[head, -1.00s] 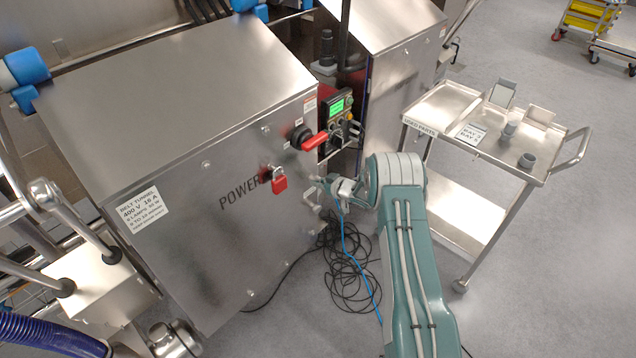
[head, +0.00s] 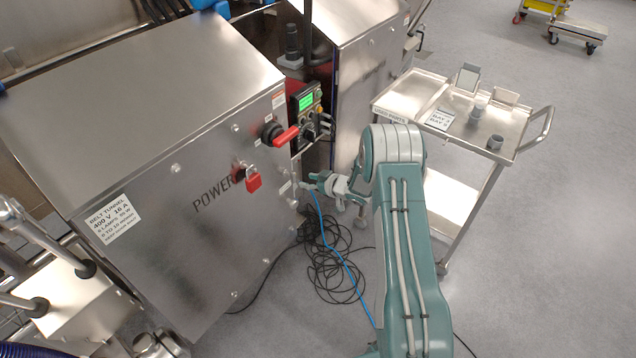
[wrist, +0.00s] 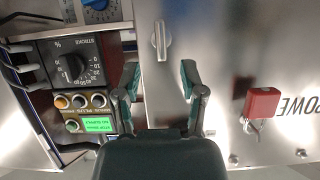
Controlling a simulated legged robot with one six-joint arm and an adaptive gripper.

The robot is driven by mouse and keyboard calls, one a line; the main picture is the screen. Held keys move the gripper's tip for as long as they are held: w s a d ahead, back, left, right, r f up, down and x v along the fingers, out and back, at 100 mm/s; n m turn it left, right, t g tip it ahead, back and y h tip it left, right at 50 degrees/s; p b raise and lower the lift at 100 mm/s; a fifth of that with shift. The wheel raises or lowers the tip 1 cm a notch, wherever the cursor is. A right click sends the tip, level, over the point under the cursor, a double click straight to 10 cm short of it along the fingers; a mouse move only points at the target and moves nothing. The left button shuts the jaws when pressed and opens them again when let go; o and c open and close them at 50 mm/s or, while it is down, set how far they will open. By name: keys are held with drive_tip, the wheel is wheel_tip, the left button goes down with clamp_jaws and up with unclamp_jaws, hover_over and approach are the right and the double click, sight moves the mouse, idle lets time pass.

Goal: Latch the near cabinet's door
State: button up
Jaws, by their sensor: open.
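The near cabinet's door (head: 190,240) is a large sloping steel panel marked POWER, and it looks flush with the cabinet. A silver wing-shaped latch handle (wrist: 161,40) is on the steel panel in the wrist view, upright in that picture. My gripper (wrist: 161,80) is open and empty, its two fingertips apart with the latch handle beyond them, between their lines. In the head view my gripper (head: 318,181) is at the panel's right edge, below the control box. I cannot tell whether it touches anything there.
A red padlock (head: 253,181) hangs on the panel, also in the wrist view (wrist: 263,102). A red switch handle (head: 285,137) sticks out above it. A control box (head: 306,110) is beside the panel's edge. Cables (head: 335,265) lie below on the floor. A steel cart (head: 480,185) stands right.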

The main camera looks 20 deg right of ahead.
drive_tip(key=v, duration=0.4)
drive_tip(key=shift+s+d, duration=0.15)
drive_tip(key=shift+s, duration=0.05)
